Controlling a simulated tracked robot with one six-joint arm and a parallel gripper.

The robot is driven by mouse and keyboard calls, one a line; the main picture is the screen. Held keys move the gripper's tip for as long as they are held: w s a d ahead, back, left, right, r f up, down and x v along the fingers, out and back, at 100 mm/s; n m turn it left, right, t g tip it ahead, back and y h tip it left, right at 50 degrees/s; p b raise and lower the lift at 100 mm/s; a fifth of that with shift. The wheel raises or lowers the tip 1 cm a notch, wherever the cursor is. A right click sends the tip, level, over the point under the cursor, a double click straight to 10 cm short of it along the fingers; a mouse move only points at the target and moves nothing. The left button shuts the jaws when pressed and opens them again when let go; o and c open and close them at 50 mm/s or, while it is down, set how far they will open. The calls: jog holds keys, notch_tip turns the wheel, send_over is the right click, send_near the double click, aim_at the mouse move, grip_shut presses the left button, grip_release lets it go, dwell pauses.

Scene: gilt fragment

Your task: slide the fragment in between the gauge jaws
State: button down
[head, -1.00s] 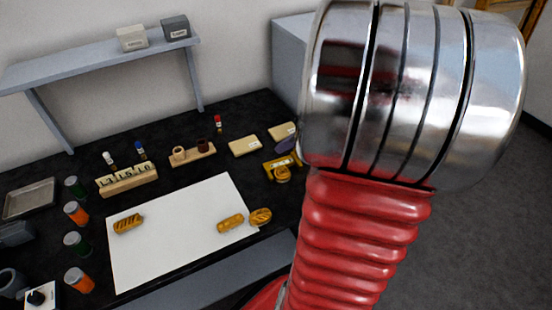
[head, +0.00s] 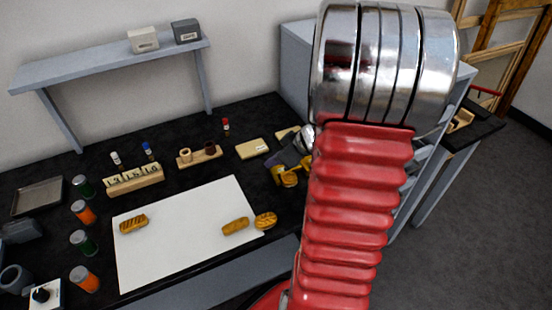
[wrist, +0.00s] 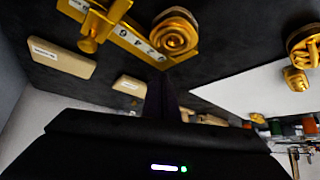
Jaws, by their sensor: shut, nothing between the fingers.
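The gold gauge (head: 301,165) lies at the right of the black bench in the head view, partly hidden by my arm. In the wrist view the gauge (wrist: 134,42) shows a numbered scale and a gold knob. A round gold spiral fragment (wrist: 174,36) sits at the scale's right end; it also shows in the head view (head: 289,179). I cannot tell whether it touches both jaws. My gripper (wrist: 161,98) has dark purple fingers, shut and empty, apart from the fragment in the wrist picture. In the head view my gripper (head: 281,160) is just behind the gauge.
A white sheet (head: 180,250) holds gold pieces at its left (head: 133,223) and right (head: 235,226), with another (head: 265,220) at its right edge. Cream labelled blocks (head: 252,148) lie behind. Jars (head: 84,212) line the left. The sheet's middle is clear.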

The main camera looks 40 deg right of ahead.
aim_at(289, 178)
jog(key=shift+s+d, duration=0.3)
jog(key=shift+s, duration=0.65)
jog(key=shift+s+d, duration=0.25)
jog(key=shift+s, duration=0.65)
jog(key=shift+s, duration=0.25)
jog(key=shift+s+d, duration=0.25)
jog(key=shift+s, duration=0.3)
